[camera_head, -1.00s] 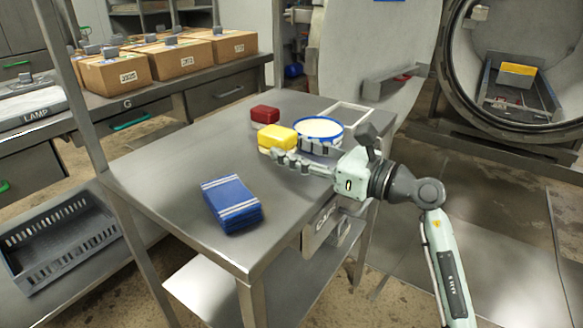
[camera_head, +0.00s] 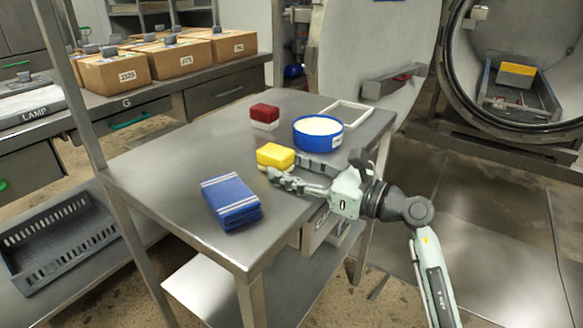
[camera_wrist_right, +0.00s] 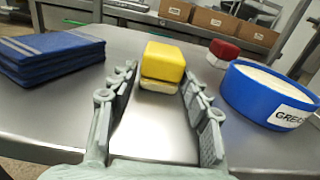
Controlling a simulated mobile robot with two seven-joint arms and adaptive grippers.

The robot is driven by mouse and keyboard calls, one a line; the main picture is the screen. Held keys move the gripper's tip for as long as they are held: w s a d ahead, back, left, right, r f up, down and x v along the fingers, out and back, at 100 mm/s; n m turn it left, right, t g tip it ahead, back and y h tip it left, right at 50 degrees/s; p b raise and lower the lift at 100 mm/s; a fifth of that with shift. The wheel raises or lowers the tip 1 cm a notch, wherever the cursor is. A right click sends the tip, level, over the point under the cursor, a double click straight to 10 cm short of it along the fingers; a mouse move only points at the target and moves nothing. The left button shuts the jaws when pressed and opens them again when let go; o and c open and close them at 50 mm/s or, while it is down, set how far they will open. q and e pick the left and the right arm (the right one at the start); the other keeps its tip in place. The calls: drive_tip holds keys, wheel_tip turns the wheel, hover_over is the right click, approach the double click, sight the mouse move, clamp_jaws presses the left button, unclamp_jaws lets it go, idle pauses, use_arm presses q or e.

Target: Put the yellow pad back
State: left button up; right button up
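The yellow pad (camera_head: 275,156), with a pale underside, is at the steel table, left of the blue tub. In the wrist view the pad (camera_wrist_right: 163,62) is between the fingertips of my right gripper (camera_wrist_right: 160,78). In the head view my right gripper (camera_head: 284,168) reaches in from the right, one finger in front of the pad and the other partly behind it. The fingers are spread, with a narrow gap visible beside the pad. Contact on the far side is hard to tell. My left gripper is not in view.
The table's left part is clear. The open autoclave (camera_head: 515,80) is at the right.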

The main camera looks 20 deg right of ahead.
drive_tip(key=shift+o, duration=0.7)
